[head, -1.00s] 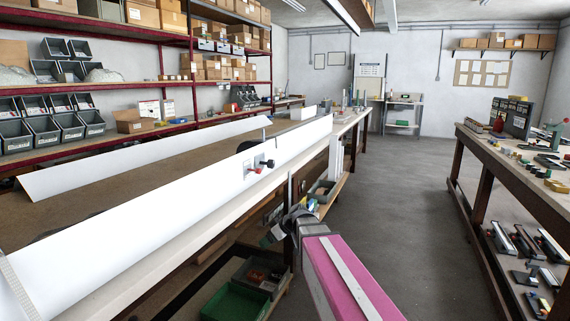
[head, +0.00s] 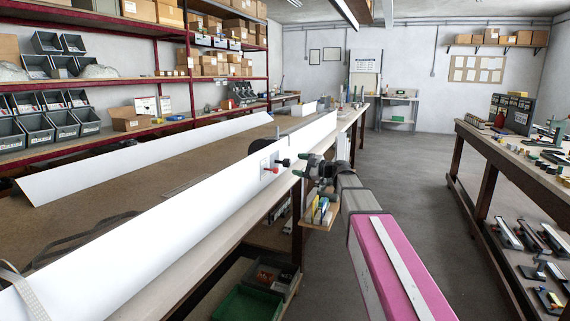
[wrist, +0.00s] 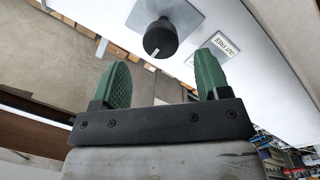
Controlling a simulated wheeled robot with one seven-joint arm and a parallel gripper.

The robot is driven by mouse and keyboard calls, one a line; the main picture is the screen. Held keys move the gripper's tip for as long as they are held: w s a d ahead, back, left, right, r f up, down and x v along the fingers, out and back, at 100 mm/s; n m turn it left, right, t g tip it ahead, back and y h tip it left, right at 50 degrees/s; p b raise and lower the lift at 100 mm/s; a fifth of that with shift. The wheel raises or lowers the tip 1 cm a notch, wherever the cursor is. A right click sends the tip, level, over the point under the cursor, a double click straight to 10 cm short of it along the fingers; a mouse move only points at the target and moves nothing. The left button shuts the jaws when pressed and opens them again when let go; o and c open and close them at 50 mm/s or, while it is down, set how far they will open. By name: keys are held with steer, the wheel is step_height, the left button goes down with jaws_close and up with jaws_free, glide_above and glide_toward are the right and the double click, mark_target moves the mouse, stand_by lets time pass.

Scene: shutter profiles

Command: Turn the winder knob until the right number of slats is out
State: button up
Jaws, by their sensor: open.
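The winder knob (head: 285,162) is a black knob on a small plate on the long white panel in the head view. A red-tipped part (head: 271,171) sits just below and left of it. In the wrist view the black knob (wrist: 160,38) with a pale mark shows beyond the fingertips, roughly between them and apart from them. My gripper (head: 305,166) is close to the knob, on its right in the head view. In the wrist view my gripper (wrist: 161,80) is open and empty, with two green ribbed pads. No slats can be made out clearly.
A label reading "OUT FREE" (wrist: 226,45) is beside the knob. The long bench (head: 130,200) carries white panels. A green bin (head: 248,303) is below the bench. Another bench (head: 500,150) with tools stands at right. The floor (head: 410,170) between the benches is clear.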

mark_target(283, 162)
steer(key=x, duration=0.8)
steer(key=shift+f, duration=0.1)
steer(key=c, duration=0.9)
